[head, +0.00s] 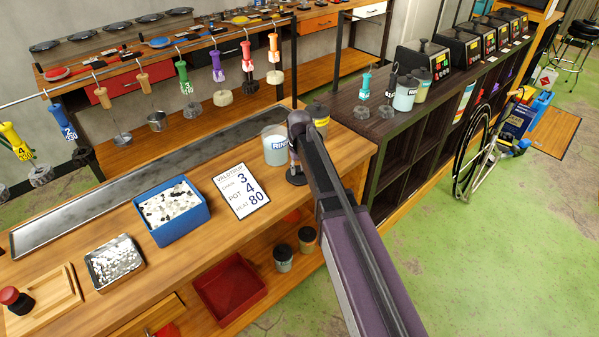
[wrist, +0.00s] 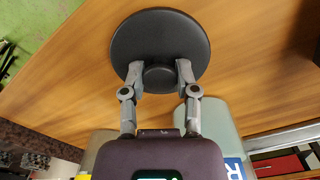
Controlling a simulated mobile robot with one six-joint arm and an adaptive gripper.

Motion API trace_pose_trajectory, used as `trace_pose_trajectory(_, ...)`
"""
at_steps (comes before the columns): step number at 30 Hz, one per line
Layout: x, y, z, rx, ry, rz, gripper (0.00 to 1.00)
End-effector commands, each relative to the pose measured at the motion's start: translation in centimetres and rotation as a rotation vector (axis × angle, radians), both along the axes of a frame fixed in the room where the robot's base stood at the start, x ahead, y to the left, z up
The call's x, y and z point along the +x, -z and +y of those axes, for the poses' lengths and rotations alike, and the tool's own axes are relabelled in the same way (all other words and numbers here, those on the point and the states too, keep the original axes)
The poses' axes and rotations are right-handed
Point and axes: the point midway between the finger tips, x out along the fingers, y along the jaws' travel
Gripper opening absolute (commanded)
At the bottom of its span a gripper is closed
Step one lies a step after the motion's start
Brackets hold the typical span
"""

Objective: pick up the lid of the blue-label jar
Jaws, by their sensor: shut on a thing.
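My gripper (wrist: 160,75) is shut on the knob of a round black lid (wrist: 160,35) in the wrist view. In the head view the lid (head: 296,179) is a small dark disc below my gripper (head: 295,165), over the wooden bench; I cannot tell whether it touches the wood. The blue-label jar (head: 275,147), pale and marked RINSE, stands just left of my gripper with no lid on top. It also shows in the wrist view (wrist: 214,128), right of my gripper. My arm hides part of the area beside it.
A yellow-label jar (head: 319,116) stands close behind my arm. A printed card (head: 241,191), a blue bin of pale pieces (head: 172,210) and a metal tray (head: 115,262) lie left on the bench. A long metal trough (head: 130,190) runs behind them.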

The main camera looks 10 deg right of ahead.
Motion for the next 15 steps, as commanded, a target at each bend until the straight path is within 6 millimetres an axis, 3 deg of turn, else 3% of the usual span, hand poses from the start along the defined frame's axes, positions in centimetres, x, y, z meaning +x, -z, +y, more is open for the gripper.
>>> trace_pose_trajectory(15,0.0,-2.5,0.0,0.000,0.000,0.000,0.00)
